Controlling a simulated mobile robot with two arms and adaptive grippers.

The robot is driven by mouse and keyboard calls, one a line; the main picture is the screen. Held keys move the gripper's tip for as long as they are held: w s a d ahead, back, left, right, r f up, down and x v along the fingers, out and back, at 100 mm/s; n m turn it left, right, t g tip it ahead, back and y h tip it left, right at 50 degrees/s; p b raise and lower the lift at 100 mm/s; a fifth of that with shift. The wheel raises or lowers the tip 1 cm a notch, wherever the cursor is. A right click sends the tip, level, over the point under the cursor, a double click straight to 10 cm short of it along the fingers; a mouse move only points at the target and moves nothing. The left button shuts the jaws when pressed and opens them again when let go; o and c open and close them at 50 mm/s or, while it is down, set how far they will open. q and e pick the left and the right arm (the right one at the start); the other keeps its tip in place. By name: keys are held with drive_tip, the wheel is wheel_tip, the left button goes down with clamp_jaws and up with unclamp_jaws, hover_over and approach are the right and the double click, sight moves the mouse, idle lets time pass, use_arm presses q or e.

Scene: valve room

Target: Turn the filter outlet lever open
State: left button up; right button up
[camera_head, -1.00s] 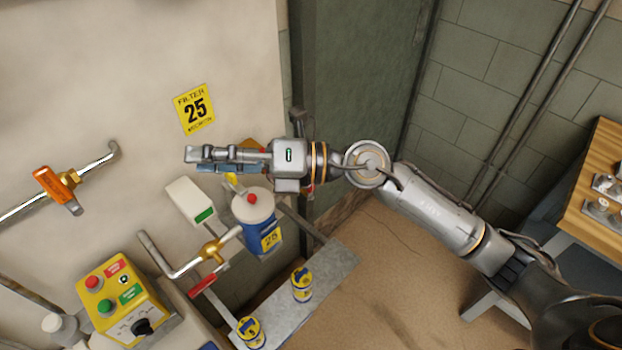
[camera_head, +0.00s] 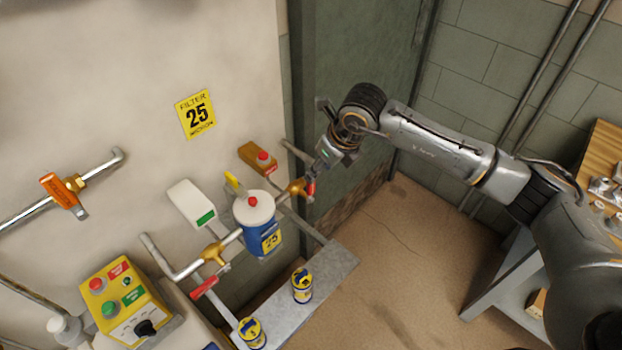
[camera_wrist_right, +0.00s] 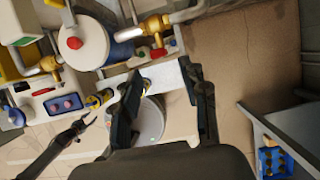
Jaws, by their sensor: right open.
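The blue and white filter housing (camera_head: 258,225) stands in a pipe run with a brass valve on each side. The right-hand brass valve (camera_head: 296,187) has a red lever (camera_head: 311,187), partly hidden by my right gripper (camera_head: 319,170). In the right wrist view the red lever (camera_wrist_right: 158,52) lies ahead of the open fingers of my right gripper (camera_wrist_right: 163,76), not between them. The left-hand brass valve (camera_head: 213,253) has a red lever (camera_head: 203,287) pointing down-left. No label tells which is the outlet.
A grey shelf (camera_head: 335,262) with small blue-yellow cans (camera_head: 302,286) sits below the filter. A yellow control box (camera_head: 123,300) is at lower left. An orange-handled valve (camera_head: 62,192) is on the left wall pipe.

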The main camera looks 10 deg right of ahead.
sight(311, 190)
drive_tip(key=p+x, duration=0.2)
drive_tip(key=x, duration=0.6)
drive_tip(key=shift+w+a+f, duration=0.1)
drive_tip(key=shift+a+f, duration=0.05)
drive_tip(key=shift+f, duration=0.15)
clamp_jaws()
